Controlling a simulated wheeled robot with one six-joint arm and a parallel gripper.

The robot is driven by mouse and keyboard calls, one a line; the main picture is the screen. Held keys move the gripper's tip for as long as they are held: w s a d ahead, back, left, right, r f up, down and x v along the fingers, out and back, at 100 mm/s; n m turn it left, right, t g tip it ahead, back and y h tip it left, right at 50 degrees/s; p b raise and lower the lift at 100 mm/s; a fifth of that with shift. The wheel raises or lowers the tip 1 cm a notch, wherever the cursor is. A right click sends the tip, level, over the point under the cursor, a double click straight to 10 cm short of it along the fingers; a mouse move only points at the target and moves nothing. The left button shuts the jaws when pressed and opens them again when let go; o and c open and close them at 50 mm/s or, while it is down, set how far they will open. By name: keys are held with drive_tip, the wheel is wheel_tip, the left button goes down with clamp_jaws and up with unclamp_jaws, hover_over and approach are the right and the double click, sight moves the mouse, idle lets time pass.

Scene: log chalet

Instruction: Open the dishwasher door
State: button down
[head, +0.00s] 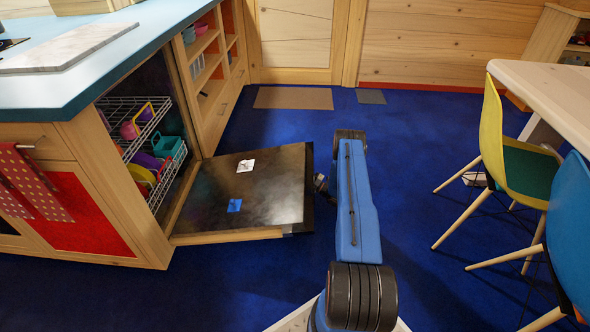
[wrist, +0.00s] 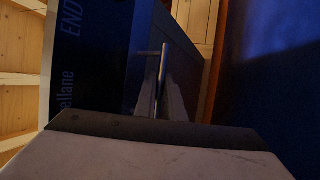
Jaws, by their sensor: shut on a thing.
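The dishwasher door (head: 250,190) is folded down and lies almost flat, its dark inner face up, just above the blue floor. The dishwasher (head: 168,95) stands open behind it, with racks of colourful dishes inside. My gripper (head: 320,184) is at the door's outer edge, mostly hidden behind my blue arm. In the wrist view a thin metal bar, the door handle (wrist: 161,78), runs along the door's outer side, and my gripper is shut on it. The exact contact is dark and hard to see.
An upper rack (head: 125,115) and a lower rack (head: 165,180) sit inside the dishwasher. A counter (head: 75,70) is above it. A yellow chair (head: 500,140), a blue chair (head: 572,220) and a table (head: 555,95) stand at the right.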

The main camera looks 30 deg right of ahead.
drive_tip(key=shift+w+f, duration=0.1)
drive_tip(key=shift+f, duration=0.4)
drive_tip(key=shift+y, duration=0.3)
drive_tip(key=c, duration=1.8)
unclamp_jaws()
drive_tip(key=shift+a, duration=0.1)
drive_tip(key=shift+c, duration=0.2)
drive_tip(key=v, duration=1.2)
drive_tip(key=shift+f, duration=0.15)
